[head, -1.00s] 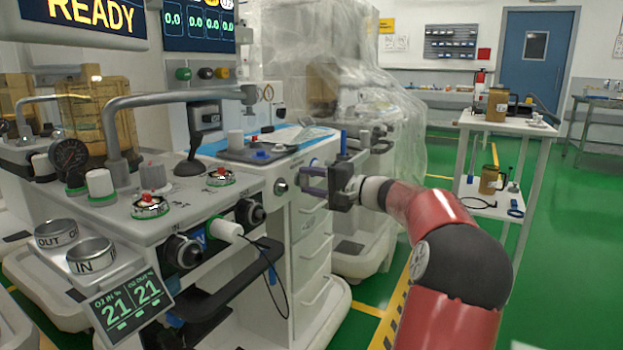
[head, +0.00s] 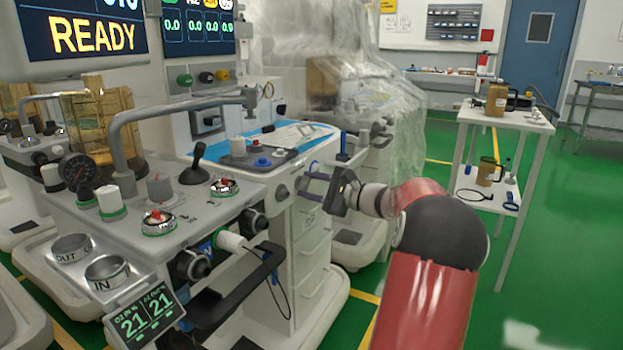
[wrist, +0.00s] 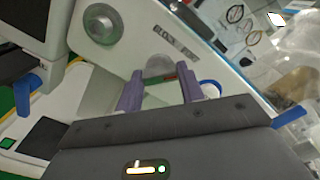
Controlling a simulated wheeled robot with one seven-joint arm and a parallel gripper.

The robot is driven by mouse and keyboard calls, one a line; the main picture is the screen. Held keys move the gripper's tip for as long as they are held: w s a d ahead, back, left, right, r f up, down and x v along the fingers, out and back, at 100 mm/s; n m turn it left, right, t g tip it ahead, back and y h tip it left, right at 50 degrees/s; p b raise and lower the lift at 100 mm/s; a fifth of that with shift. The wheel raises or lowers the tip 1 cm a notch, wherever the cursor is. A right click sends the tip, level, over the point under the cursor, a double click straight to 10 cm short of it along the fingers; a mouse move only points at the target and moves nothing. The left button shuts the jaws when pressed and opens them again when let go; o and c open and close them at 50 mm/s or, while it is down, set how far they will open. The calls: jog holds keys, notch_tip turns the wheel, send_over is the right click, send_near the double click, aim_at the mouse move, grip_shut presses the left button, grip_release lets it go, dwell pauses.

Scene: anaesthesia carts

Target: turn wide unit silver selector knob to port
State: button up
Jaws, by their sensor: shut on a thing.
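My gripper (head: 308,181) has purple fingers and is at the front panel of the white wide unit (head: 312,222), tilted in the head view. In the wrist view the two fingers (wrist: 158,90) are shut on a rounded silver selector knob (wrist: 158,66). A red and green mark shows just below the knob between the fingers. The knob's lower part is hidden by the fingers and gripper body, and I cannot read which way it points.
A blue-topped work surface (head: 262,139) with small items lies above the panel. A grey rail with a hanging cable (head: 288,284) is at lower left. Plastic-draped equipment (head: 390,100) stands behind. A white side table (head: 505,118) stands right, with open green floor around it.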

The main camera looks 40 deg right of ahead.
jog(key=shift+m+p, duration=0.35)
jog(key=shift+m, duration=0.25)
jog(key=o, duration=1)
jog(key=v, duration=0.7)
jog(key=shift+s+d+b, duration=0.15)
jog(key=shift+s+b, duration=0.2)
